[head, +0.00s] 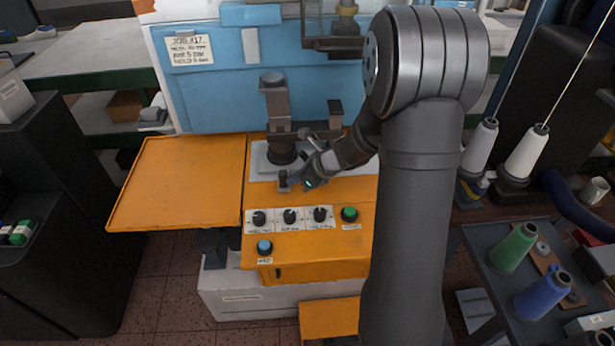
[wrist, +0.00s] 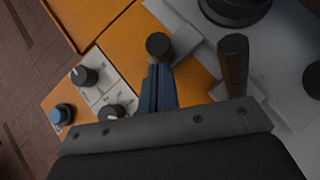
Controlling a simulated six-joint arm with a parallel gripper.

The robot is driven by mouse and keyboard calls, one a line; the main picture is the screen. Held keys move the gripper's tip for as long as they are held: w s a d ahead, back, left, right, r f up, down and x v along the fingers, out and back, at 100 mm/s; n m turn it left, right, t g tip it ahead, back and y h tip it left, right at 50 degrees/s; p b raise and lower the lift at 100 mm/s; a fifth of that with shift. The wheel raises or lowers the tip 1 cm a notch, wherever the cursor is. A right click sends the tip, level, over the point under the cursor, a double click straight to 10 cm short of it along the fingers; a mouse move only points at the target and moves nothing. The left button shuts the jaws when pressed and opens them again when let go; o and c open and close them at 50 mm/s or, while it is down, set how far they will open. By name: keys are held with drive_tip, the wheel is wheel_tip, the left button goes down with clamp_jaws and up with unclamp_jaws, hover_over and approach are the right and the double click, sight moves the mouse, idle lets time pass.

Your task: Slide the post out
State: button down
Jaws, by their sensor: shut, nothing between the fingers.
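A short dark upright post with a round top (head: 284,179) stands at the front left edge of the pale plate on the orange machine. In the wrist view, what looks like the same post (wrist: 158,45) stands by a light grey bracket, just beyond my fingertips. My gripper (head: 304,183) is low over the machine, right of the post. Its blue-grey fingers (wrist: 158,78) are together and empty. Whether the fingertips touch the post I cannot tell. A second, brownish upright piece (wrist: 233,65) stands to the right in the wrist view.
A dark column (head: 276,108) rises from the pale plate behind the post. Black knobs (head: 290,216), a green button (head: 349,214) and a blue button (head: 264,247) sit on the front panel. The flat orange side table (head: 176,183) at left is clear.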

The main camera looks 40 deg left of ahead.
drive_tip(key=shift+s+a, duration=0.25)
drive_tip(key=shift+w+d, duration=0.2)
drive_tip(key=shift+d, duration=0.2)
drive_tip(key=d, duration=0.1)
drive_tip(key=w+d, duration=0.1)
drive_tip(key=d, duration=0.1)
drive_tip(key=shift+d, duration=0.15)
drive_tip(key=v, duration=1)
drive_tip(key=shift+d, duration=0.15)
